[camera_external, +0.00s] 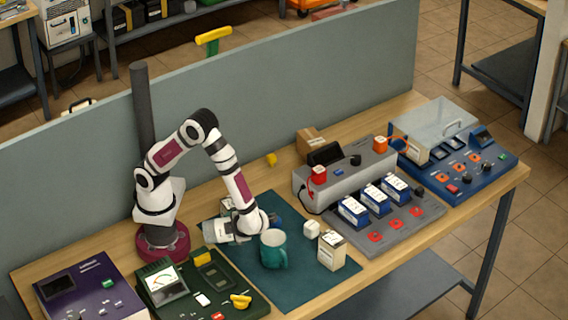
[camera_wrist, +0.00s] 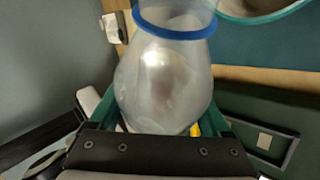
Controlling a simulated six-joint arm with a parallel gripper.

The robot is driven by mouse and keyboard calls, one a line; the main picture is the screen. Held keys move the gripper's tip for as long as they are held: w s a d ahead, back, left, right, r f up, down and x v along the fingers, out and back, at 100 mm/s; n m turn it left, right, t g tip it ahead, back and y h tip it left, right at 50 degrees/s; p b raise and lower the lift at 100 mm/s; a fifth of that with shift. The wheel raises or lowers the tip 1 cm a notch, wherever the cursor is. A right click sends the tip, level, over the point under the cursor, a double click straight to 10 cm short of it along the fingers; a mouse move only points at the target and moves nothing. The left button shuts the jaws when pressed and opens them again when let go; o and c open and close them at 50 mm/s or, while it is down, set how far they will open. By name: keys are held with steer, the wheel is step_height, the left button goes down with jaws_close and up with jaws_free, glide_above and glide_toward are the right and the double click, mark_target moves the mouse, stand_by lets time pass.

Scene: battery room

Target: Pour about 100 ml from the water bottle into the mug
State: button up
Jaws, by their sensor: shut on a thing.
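My gripper (camera_wrist: 160,128) is shut on the clear water bottle (camera_wrist: 160,75), with one green finger on each side of its body. The bottle has a blue ring near its neck. The teal mug (camera_external: 272,250) stands upright on the dark teal mat. Its rim (camera_wrist: 262,19) shows at the top right of the wrist view, close to the bottle's neck. No water stream is visible.
A small white block (camera_external: 312,229) and a cream box (camera_external: 332,250) stand right of the mug. A green meter panel (camera_external: 205,285) lies left of the mat (camera_external: 300,290). A grey battery console (camera_external: 345,180) stands behind right. The mat's front part is clear.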

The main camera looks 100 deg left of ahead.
steer(key=shift+s+m+g, duration=0.1)
steer(key=shift+m+g, duration=0.2)
steer(key=shift+g, duration=0.2)
stand_by(0.3)
steer(key=shift+s, duration=0.3)
steer(key=shift+s, duration=0.2)
steer(key=shift+s, duration=0.1)
steer(key=shift+d+r+g, duration=0.1)
steer(key=shift+g, duration=0.4)
stand_by(1.1)
